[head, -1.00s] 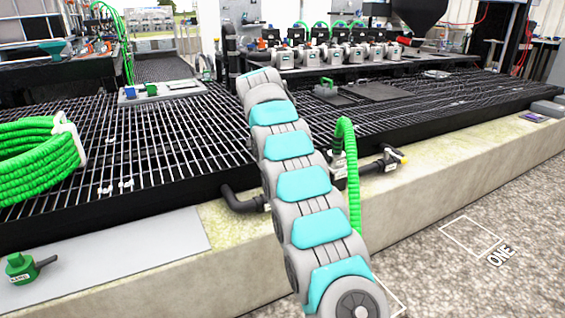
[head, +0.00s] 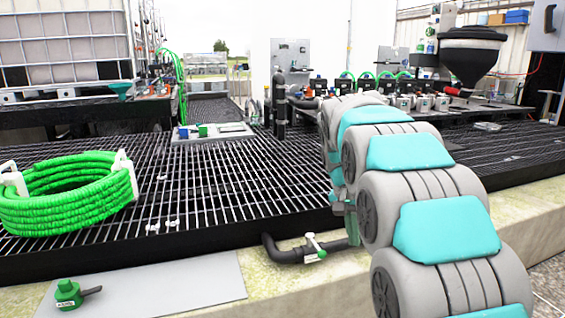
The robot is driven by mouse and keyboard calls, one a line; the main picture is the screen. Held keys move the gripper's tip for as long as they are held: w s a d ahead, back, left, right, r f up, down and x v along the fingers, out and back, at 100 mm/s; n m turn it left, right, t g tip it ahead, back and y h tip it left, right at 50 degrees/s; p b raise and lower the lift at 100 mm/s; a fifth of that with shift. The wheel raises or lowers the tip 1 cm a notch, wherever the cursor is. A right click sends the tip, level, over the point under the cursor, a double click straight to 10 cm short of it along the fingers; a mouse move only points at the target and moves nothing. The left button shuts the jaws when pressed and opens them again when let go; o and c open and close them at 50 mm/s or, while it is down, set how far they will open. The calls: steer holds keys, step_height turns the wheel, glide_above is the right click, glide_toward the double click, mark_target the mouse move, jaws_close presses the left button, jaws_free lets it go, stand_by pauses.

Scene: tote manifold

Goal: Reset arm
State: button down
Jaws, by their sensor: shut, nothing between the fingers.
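My arm, grey with teal panels, rises from the lower right of the head view and reaches over the front edge of the black grating (head: 230,180). Its far end is hidden behind its own links, and I cannot see my gripper or its fingers. A black pipe with a valve (head: 300,250) sticks out at the front edge of the grating, just left of my arm.
A coiled green hose (head: 70,205) lies on the grating at the left. A green valve piece (head: 68,295) sits on a grey plate (head: 190,285) at the front left. A row of valves and a black hopper (head: 472,55) stand behind my arm.

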steer(key=s+f+n+p, duration=0.1)
steer(key=s+f+n, duration=0.1)
steer(key=s, duration=1.1)
steer(key=s+a+f+n+g+y+p, duration=0.1)
steer(key=s+f+n, duration=0.1)
steer(key=s, duration=1.1)
steer(key=s+f+n+g+y+p, duration=0.1)
steer(key=s+f, duration=0.2)
steer(key=s, duration=1)
steer(key=shift+a+f+n, duration=0.3)
steer(key=shift+a+n, duration=0.05)
steer(key=shift+n, duration=0.05)
